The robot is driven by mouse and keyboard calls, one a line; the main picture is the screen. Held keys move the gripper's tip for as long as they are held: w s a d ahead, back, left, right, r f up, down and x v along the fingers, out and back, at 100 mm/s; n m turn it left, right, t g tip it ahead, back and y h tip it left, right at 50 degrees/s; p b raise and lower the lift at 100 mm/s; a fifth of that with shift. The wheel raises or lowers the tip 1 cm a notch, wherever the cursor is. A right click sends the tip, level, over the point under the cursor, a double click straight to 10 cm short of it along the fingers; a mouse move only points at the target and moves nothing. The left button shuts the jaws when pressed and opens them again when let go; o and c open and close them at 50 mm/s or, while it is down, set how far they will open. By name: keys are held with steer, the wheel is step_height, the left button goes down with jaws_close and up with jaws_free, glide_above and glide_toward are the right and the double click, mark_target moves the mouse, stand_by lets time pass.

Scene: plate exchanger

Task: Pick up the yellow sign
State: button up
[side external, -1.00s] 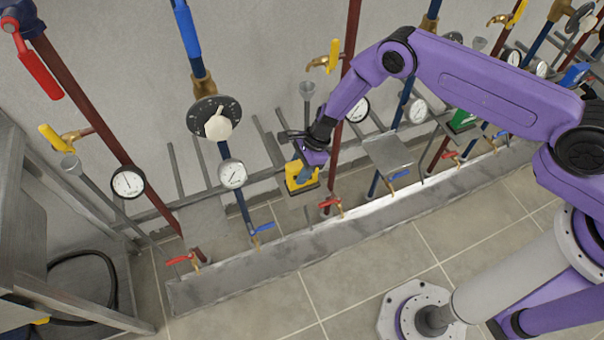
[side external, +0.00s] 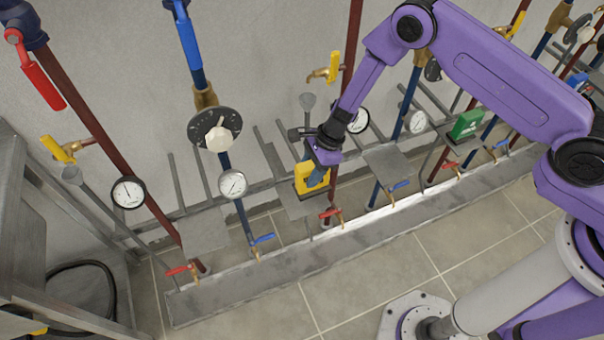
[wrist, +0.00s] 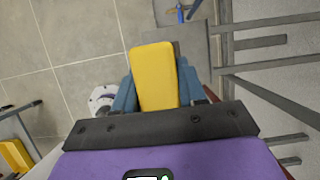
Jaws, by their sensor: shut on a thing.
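The yellow sign (side external: 301,180) is a small yellow block held between my gripper's blue fingers, close above a grey plate (side external: 300,207) on the pipe rack. A gap between sign and plate is hard to judge. My gripper (side external: 317,176) is shut on the sign. In the wrist view the sign (wrist: 154,72) fills the space between the two blue fingers, with its broad yellow face showing.
Round gauges (side external: 233,183), red and blue valve handles (side external: 263,239) and vertical pipes stand around the rack. A green sign (side external: 467,124) is to the right. A metal trough (side external: 345,220) runs in front; the tiled floor (side external: 370,275) beyond is clear.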

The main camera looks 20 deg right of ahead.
steer(key=s+d+r, duration=0.6)
steer(key=s, duration=0.3)
steer(key=shift+r, duration=0.15)
stand_by(0.5)
